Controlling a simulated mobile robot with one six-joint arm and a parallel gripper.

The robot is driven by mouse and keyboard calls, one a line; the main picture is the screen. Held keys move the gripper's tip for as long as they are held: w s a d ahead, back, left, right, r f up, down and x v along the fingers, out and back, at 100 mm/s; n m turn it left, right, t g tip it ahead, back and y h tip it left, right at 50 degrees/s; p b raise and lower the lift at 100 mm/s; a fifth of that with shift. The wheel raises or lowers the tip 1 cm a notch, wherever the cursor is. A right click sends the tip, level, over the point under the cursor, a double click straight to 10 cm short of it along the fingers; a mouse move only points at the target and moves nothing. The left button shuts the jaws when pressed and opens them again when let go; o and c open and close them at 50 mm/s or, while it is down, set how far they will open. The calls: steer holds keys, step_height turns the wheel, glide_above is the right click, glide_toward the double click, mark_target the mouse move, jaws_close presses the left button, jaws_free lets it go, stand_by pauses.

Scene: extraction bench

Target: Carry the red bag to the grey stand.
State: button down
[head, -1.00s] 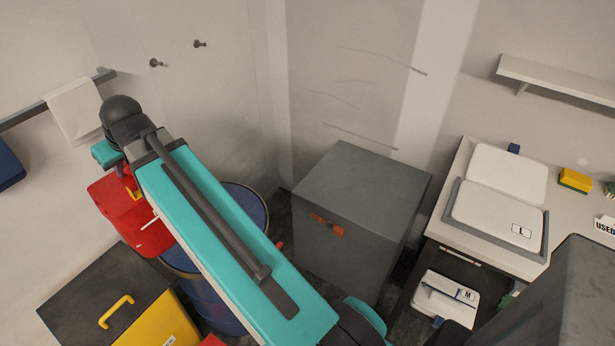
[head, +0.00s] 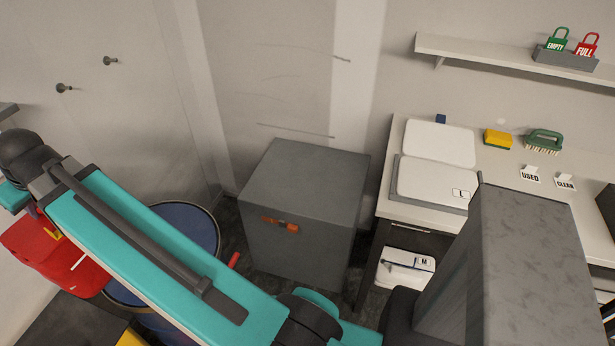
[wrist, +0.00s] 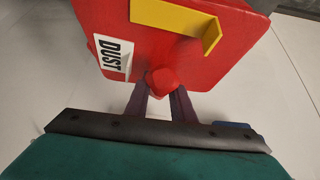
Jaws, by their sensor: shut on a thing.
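The red bag (head: 40,250) hangs at the left edge of the head view, below the end of my arm and partly hidden by it. The wrist view shows the red bag (wrist: 155,45) close up, with a white "DUST" label and a yellow strip. My gripper (wrist: 164,92) is shut on the bag's small red knob. Two grey bodies show in the head view: a wide cabinet (head: 315,185) with an orange latch, and a tall block (head: 525,260) in the right foreground. I cannot tell for sure which is the grey stand.
A blue drum (head: 190,225) stands beneath my arm, left of the cabinet. A shelf (head: 480,55) with padlocks is above. Little floor shows between cabinet and bench.

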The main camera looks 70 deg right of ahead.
steer(key=s+d+f+m+g+h+b, duration=0.1)
steer(key=s+d+f+m+h, duration=0.3)
steer(key=d, duration=0.9)
steer(key=s+d+f+m+y+b, duration=0.15)
steer(key=s+d, duration=0.55)
steer(key=d, duration=0.7)
steer(key=s+d+f+m+g+h+b, duration=0.15)
steer(key=s+d+m, duration=0.3)
steer(key=d, duration=0.85)
steer(key=s+d+f+m+g+h+b, duration=0.1)
steer(key=s+d+f+m, duration=0.1)
steer(key=s+d, duration=0.5)
steer(key=s+d+f+m+g+h+b, duration=0.1)
steer(key=s+d+f+m, duration=0.2)
steer(key=s+d, duration=0.4)
steer(key=s+d+f+m+g+h+b, duration=0.1)
steer(key=s+d, duration=0.7)
steer(key=s, duration=1.3)
steer(key=shift+s+f+m+g, duration=0.4)
steer(key=shift+f+m, duration=0.3)
steer(key=shift+f, duration=0.2)
steer(key=shift+w+d, duration=0.1)
steer(key=w+d+f+p, duration=0.1)
steer(key=w+d+p, duration=0.2)
steer(key=w+d, duration=0.6)
steer(key=w, duration=0.4)
steer(key=shift+d+f, duration=0.25)
steer(key=shift+s, duration=0.1)
